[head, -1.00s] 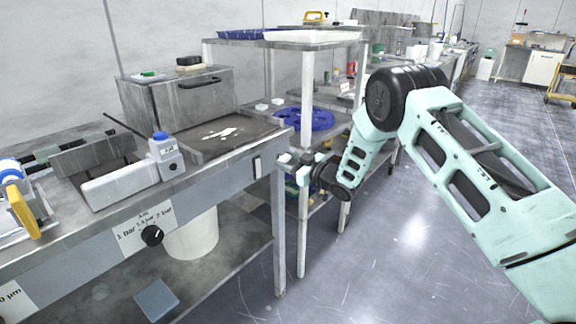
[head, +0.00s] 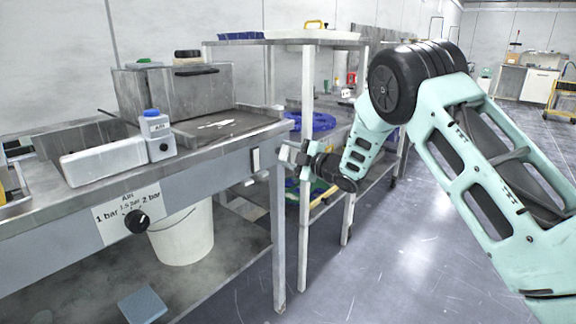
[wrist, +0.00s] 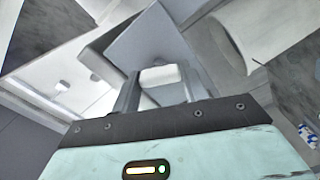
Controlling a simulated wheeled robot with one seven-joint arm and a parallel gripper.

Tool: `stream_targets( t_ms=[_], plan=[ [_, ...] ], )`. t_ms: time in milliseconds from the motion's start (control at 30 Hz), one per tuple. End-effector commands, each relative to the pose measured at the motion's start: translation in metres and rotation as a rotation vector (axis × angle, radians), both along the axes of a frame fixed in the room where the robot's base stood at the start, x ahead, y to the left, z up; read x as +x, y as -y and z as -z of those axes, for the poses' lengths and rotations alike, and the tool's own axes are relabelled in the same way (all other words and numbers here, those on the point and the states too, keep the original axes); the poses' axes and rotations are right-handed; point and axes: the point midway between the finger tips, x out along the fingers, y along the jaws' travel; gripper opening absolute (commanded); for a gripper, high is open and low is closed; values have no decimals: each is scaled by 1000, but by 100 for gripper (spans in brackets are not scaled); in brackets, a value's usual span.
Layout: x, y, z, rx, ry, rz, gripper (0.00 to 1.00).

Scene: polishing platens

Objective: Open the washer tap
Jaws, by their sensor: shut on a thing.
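My gripper (head: 291,153) is at the right end of the steel bench in the head view, by the corner leg; its fingers are small there. In the wrist view my gripper (wrist: 159,78) has its two fingers on either side of a small white block-like piece (wrist: 160,75) and is shut on it. A flat grey plate or box face (wrist: 150,45) lies just behind this piece. I cannot tell for certain whether the white piece is the washer tap. No other thing is clearly recognisable as the tap.
The steel bench (head: 205,182) carries a black pressure knob (head: 137,221), a blue-capped bottle (head: 157,135) and a metal box (head: 190,92). A white bucket (head: 182,235) stands beneath. A shelf rack (head: 308,80) stands behind my gripper. The floor at right is clear.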

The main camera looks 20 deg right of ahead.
Motion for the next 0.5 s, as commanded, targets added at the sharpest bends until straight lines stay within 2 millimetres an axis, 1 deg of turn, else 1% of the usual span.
stream_targets(
  t_ms=[33,300,500],
  plan=[
    [-1,-1,6,-33,24,-1,21],
    [-1,-1,4,-180,130,-1,21],
    [-1,-1,4,-245,176,-1,21]
  ],
)
